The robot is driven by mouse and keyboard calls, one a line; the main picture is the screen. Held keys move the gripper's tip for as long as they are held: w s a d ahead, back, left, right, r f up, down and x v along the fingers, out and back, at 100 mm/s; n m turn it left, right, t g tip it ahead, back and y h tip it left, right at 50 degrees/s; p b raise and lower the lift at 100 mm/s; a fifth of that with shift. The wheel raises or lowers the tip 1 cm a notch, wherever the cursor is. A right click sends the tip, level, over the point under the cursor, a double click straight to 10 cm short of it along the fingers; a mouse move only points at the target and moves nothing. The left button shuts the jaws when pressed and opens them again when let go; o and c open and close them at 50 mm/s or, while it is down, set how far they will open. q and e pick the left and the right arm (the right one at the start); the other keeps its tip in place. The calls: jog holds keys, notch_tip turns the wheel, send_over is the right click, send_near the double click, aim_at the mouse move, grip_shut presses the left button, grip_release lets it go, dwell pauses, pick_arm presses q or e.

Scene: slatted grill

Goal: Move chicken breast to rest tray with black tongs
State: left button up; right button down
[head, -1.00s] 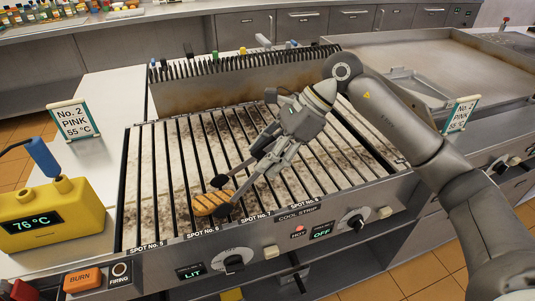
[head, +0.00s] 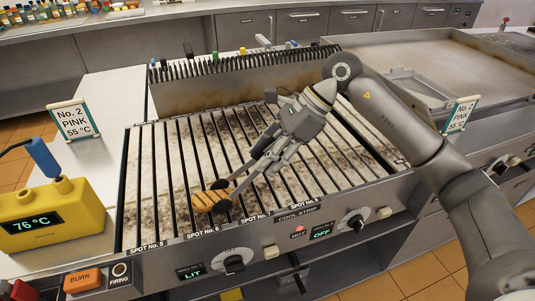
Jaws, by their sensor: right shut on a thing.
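The chicken breast (head: 209,201), golden brown with dark grill marks, lies on the slats near the front edge of the grill, behind the Spot No. 6 label. The black tongs (head: 240,183) reach down to it from my right gripper (head: 270,152). Their two dark tips lie at the right end of the chicken, one on its far side and one on its near side. My right gripper is shut on the tongs, and its fingers partly hide their upper part. My left gripper is out of view. I cannot identify the rest tray with certainty.
The slatted grill (head: 180,150) has bare bars around the chicken. A yellow thermometer box (head: 55,210) reading 76 °C and a "No. 2 pink 55 °C" sign (head: 73,121) stand on the left counter. A flat griddle (head: 430,58) lies at the back right, behind my right arm.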

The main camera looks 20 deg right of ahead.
notch_tip(320, 180, up, 9)
jog(key=p, duration=0.4)
jog(key=shift+p, duration=0.35)
dwell(0.3)
notch_tip(320, 180, up, 6)
jog(key=p, duration=0.3)
dwell(0.4)
jog(key=shift+d, duration=0.1)
